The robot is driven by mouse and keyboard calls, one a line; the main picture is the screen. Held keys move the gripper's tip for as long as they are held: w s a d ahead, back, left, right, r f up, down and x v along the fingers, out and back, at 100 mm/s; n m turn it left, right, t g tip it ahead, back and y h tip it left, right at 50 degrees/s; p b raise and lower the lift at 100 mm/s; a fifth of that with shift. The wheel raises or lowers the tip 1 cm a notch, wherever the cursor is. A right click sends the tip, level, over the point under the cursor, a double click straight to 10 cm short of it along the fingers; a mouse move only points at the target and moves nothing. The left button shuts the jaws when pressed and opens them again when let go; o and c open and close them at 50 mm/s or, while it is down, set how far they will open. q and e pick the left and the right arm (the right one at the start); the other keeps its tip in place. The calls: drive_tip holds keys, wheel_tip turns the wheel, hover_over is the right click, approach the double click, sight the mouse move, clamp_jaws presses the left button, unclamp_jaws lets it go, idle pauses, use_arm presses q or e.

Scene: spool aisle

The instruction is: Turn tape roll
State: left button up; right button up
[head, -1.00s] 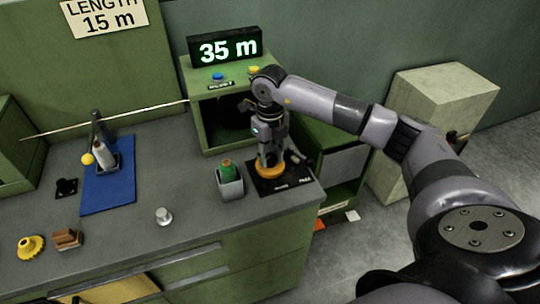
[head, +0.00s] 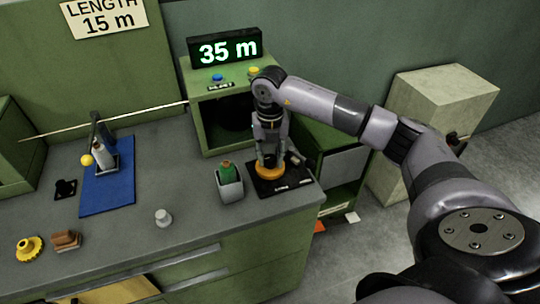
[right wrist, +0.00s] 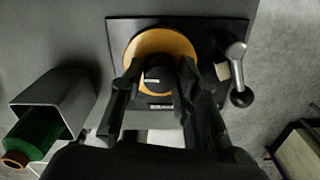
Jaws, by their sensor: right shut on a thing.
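The tape roll shows as an orange-yellow round piece (head: 269,171) with a dark centre, lying flat on a black plate (head: 302,179) at the bench's right corner. In the right wrist view the orange ring (right wrist: 150,41) surrounds a black round hub (right wrist: 159,77). My right gripper (head: 269,160) points down over it. In the right wrist view its fingers (right wrist: 159,72) stand on either side of the hub, shut on the roll's middle. The fingers hide part of the ring. My left gripper is not in view.
A small lever with a black knob (right wrist: 242,95) sits at the plate's right edge. Behind is a green box (head: 203,105) under a display (head: 226,47) reading 35 m.

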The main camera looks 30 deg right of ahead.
sight(270, 157)
drive_tip(key=shift+w, duration=0.1)
drive_tip(key=o, duration=1.2)
drive_tip(key=shift+r, duration=0.1)
wheel_tip(270, 157, up, 12)
drive_tip(key=shift+f, duration=0.1)
idle(0.4)
